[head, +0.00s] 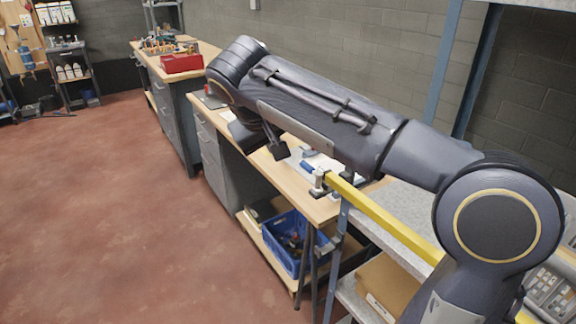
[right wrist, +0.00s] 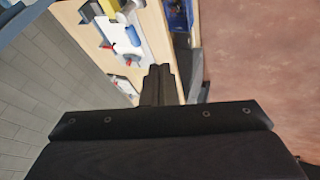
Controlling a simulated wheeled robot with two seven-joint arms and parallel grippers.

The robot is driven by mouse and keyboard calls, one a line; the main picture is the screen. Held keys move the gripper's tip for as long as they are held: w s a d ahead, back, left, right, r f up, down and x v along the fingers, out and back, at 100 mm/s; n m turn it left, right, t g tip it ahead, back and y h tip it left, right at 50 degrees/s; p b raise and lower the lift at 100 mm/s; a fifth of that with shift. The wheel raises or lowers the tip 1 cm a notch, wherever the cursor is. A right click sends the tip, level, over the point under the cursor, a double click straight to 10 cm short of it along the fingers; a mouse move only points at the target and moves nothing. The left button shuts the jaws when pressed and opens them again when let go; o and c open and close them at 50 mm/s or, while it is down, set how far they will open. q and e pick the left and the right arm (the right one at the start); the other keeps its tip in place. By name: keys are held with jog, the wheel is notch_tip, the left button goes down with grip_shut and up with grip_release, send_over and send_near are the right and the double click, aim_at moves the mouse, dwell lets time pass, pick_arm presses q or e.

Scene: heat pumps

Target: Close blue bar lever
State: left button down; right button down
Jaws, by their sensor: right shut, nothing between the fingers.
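A white plate (right wrist: 118,32) with small fittings lies on the wooden bench. A small blue part (right wrist: 134,36) sits on the plate in the right wrist view. In the head view, small blue parts (head: 308,153) show by the pale plate, partly behind my right arm. I cannot tell which blue part is the bar lever or how it is set. My right gripper (right wrist: 160,72) is shut and empty over the bench beside the plate. In the head view the right gripper (head: 277,150) hangs below the wrist, left of the plate. My left gripper is out of view.
A yellow beam (head: 385,217) and a grey-topped shelf stand at the right, close to my arm. A blue crate (head: 286,243) sits on the bench's lower shelf. A red box (head: 182,63) is on the far bench. The floor at the left is clear.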

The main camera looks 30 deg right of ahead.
jog(key=shift+f, duration=0.1)
jog(key=w+d+f, duration=0.4)
jog(key=d+f, duration=0.4)
jog(key=f, duration=0.1)
jog(key=shift+b, duration=0.35)
